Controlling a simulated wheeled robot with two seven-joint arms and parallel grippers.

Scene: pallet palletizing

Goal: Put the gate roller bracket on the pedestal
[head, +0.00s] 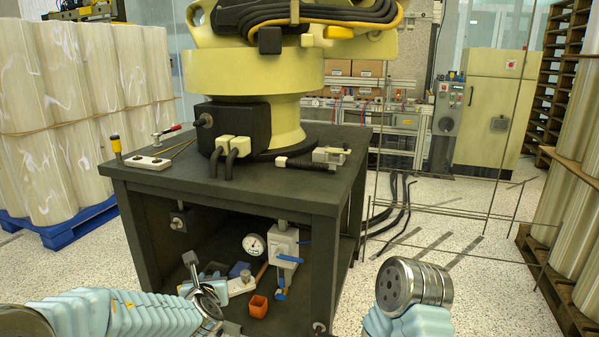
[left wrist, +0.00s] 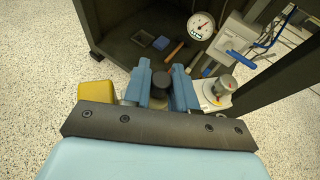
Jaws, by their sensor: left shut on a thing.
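The pedestal (head: 225,183) is a dark, open-fronted stand with a flat top that carries a big yellow robot arm. My left gripper (head: 206,300) is low in front of its open lower bay. In the left wrist view its two blue fingers (left wrist: 161,88) are shut on a small dark grey piece, which I take to be the gate roller bracket. The fingers hide most of it. In the head view a grey plate on a stem (head: 191,263) stands up at the gripper, probably the same piece. My right gripper is out of view; only part of my right arm shows.
On the pedestal top are a white plate with handles (head: 148,162) and a grey clamp-like part (head: 330,155); the front middle is clear. The bay holds a gauge (head: 254,245), a white box with blue levers (head: 284,245) and an orange cup (head: 258,306). Wrapped rolls (head: 75,110) stand left.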

